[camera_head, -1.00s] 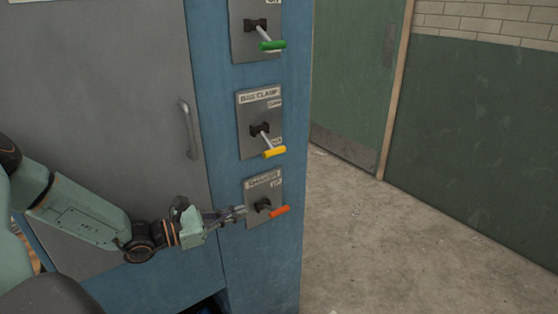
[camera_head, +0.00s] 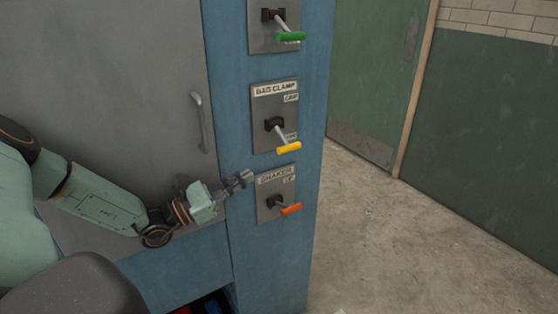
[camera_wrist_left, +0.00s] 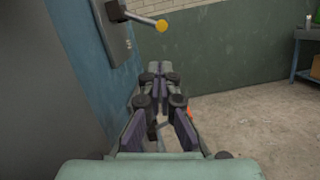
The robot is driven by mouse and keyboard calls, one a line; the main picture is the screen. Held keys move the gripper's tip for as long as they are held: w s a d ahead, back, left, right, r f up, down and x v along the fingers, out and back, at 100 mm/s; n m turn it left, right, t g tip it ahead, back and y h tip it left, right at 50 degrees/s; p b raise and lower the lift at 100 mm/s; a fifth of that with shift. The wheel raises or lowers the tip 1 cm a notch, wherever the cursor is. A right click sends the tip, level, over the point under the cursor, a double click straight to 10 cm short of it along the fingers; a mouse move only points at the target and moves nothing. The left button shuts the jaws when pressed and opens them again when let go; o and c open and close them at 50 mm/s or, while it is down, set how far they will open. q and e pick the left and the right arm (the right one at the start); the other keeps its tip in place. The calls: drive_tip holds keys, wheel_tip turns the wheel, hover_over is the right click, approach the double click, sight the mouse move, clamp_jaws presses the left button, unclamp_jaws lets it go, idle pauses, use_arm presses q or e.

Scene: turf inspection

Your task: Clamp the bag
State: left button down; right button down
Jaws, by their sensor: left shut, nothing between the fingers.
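The bag clamp panel (camera_head: 262,117) is a grey plate on the blue cabinet post, with a "BAG CLAMP" label on top and a smaller label reading "GRIP" below it. Its lever has a yellow handle (camera_head: 289,148) that points down and out to the right. In the left wrist view the yellow handle's end (camera_wrist_left: 161,26) shows above and ahead of the fingers. My left gripper (camera_head: 247,176) is shut and empty, beside the upper left of the shaker panel, below and left of the yellow handle and apart from it. My right gripper is in neither view.
The shaker panel (camera_head: 270,205) with an orange-handled lever (camera_head: 291,209) is just below. A green-handled lever (camera_head: 292,37) is above. A grey door with a handle (camera_head: 199,122) is at left. Open concrete floor (camera_head: 400,240) lies to the right.

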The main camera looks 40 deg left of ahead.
sight(282, 136)
use_arm(q)
drive_tip(key=b+x, duration=0.3)
drive_tip(key=x, duration=0.7)
drive_tip(key=shift+d, duration=0.35)
drive_tip(key=shift+a+r, duration=0.1)
